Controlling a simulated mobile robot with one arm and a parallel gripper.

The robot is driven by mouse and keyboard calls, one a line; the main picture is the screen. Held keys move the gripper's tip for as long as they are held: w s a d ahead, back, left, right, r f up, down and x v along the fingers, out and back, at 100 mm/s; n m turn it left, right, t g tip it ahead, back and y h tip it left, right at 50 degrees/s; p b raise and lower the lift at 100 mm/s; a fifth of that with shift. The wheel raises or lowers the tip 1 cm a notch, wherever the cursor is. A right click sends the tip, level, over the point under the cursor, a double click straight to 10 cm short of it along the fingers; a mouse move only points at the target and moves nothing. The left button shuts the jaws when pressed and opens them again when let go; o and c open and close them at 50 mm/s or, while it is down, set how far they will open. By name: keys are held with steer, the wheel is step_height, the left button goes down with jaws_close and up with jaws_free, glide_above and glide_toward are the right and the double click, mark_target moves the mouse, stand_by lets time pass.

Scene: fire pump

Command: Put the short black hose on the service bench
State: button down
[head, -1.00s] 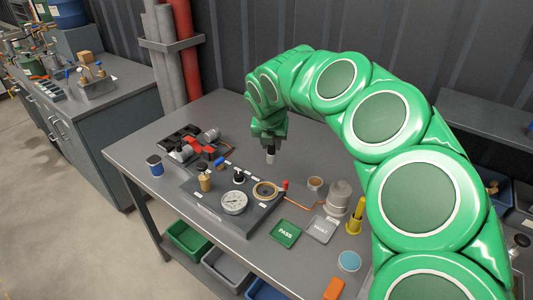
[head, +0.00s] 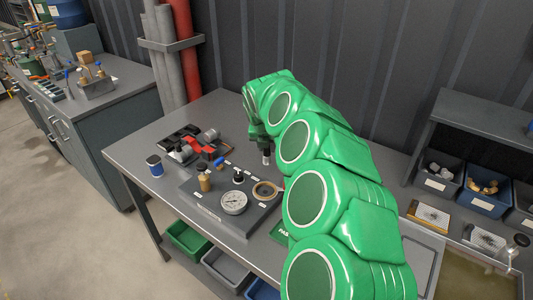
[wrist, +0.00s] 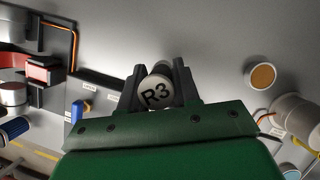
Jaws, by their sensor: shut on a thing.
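My gripper (head: 265,146) is pointed down above the grey bench (head: 150,128). In the wrist view, my gripper (wrist: 160,88) is shut on a small cylinder (wrist: 157,95) with a pale round end marked R3. In the head view, the held cylinder (head: 266,157) shows as a short dark and pale piece below the fingers, apart from the bench fixture. I cannot make out a short black hose for certain. I cannot tell which bench is the service bench.
A dark fixture with a pressure gauge (head: 233,202), a brass fitting (head: 205,182) and a ring (head: 265,191) stands before my gripper. My arm covers the bench's right part. Another bench (head: 118,95) stands farther left.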

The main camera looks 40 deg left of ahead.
mark_target(267, 153)
steer(key=shift+w+a+f, duration=0.25)
steer(key=shift+f, duration=1.6)
steer(key=shift+f, duration=0.1)
steer(key=c, duration=0.8)
jaws_free()
steer(key=v, duration=1.2)
steer(key=shift+d, duration=0.1)
